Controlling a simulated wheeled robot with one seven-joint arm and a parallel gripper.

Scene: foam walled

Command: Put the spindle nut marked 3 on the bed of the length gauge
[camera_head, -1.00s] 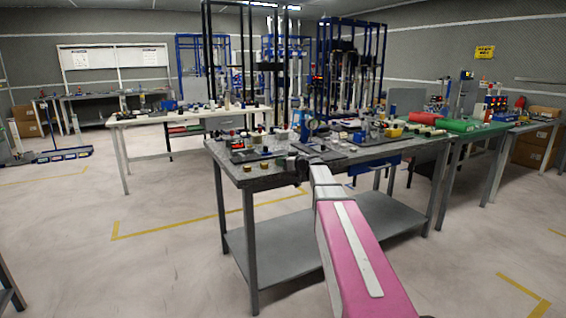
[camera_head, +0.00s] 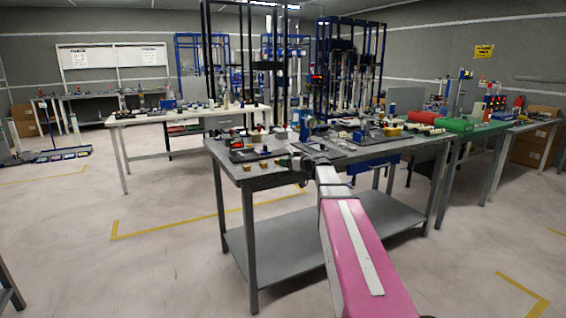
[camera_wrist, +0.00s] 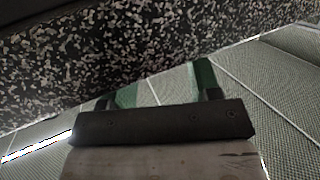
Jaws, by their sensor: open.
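Several small brass-coloured pieces, which look like the spindle nuts, stand at the near left edge of the grey bench: one (camera_head: 247,169), another (camera_head: 264,165) and a third (camera_head: 277,161). Their marks are too small to read, so I cannot tell which is 3. A dark device with a red display (camera_head: 237,143) stands behind them; I cannot tell whether it is the length gauge. My gripper (camera_head: 299,162) is at the bench's front edge, right of the brass pieces. In the wrist view its green-padded fingers (camera_wrist: 158,92) are apart, with nothing visible between them.
The grey bench (camera_head: 330,158) is crowded with small parts and fixtures toward its back. A blue bin (camera_head: 374,163) hangs under its right side. In the wrist view a black speckled surface (camera_wrist: 110,50) fills the upper part. The floor before the bench is clear.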

